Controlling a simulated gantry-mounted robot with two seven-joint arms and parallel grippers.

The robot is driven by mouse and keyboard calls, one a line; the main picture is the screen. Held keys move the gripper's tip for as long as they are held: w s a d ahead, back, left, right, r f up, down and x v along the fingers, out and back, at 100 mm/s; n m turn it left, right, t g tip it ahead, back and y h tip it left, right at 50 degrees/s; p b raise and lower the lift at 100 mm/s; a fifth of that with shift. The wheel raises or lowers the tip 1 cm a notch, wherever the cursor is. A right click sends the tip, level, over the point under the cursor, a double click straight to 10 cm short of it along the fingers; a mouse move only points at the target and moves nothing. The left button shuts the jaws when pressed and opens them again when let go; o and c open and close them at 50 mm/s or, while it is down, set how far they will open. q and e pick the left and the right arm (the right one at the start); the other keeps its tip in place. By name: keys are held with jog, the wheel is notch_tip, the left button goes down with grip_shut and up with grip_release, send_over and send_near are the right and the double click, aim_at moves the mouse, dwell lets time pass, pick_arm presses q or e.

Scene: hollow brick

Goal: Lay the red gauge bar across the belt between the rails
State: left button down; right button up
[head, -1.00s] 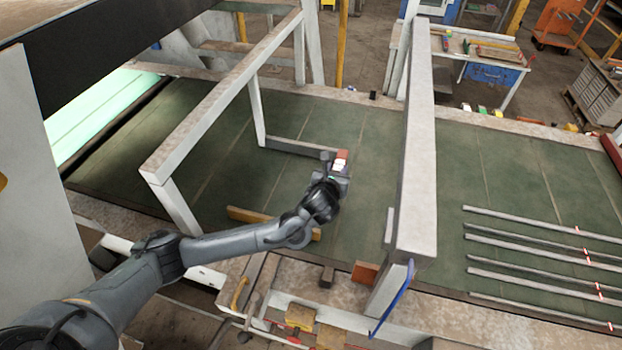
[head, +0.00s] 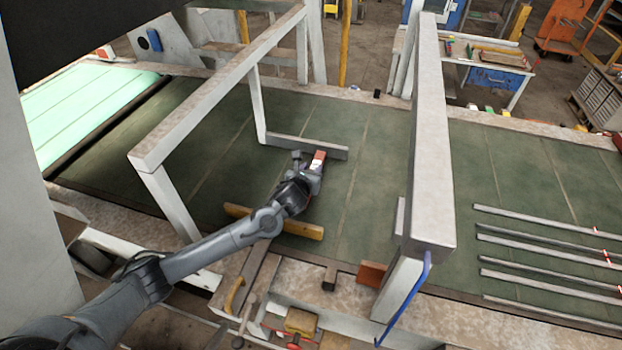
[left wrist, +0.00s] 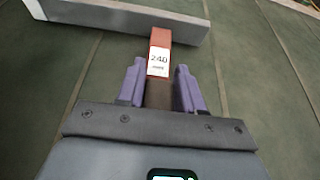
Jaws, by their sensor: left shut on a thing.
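The red gauge bar (left wrist: 161,38) has a white label reading 240 and shows between the fingers in the left wrist view. In the head view its red and white end (head: 318,160) sticks out past my left gripper (head: 308,172). The left gripper (left wrist: 160,88) is shut on the bar, over the green belt (head: 225,150). The bar's far end is close to a grey rail (head: 312,146), which crosses the top of the left wrist view; I cannot tell if they touch. A yellow rail (head: 300,229) lies nearer, partly behind my arm. My right gripper is not in view.
A pale frame (head: 205,100) stands over the belt at left, and a thick pale beam (head: 432,130) at right. Several grey bars (head: 540,250) lie on the belt at right. Tools lie along the near edge. The belt between the frames is mostly clear.

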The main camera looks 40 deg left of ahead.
pick_arm(q)
notch_tip(320, 180, down, 2)
jog(key=shift+b, duration=0.5)
jog(key=shift+r, duration=0.15)
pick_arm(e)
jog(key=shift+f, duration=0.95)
pick_arm(q)
jog(key=shift+f, duration=0.2)
jog(key=c, duration=0.7)
grip_release()
jog(key=shift+c, duration=0.2)
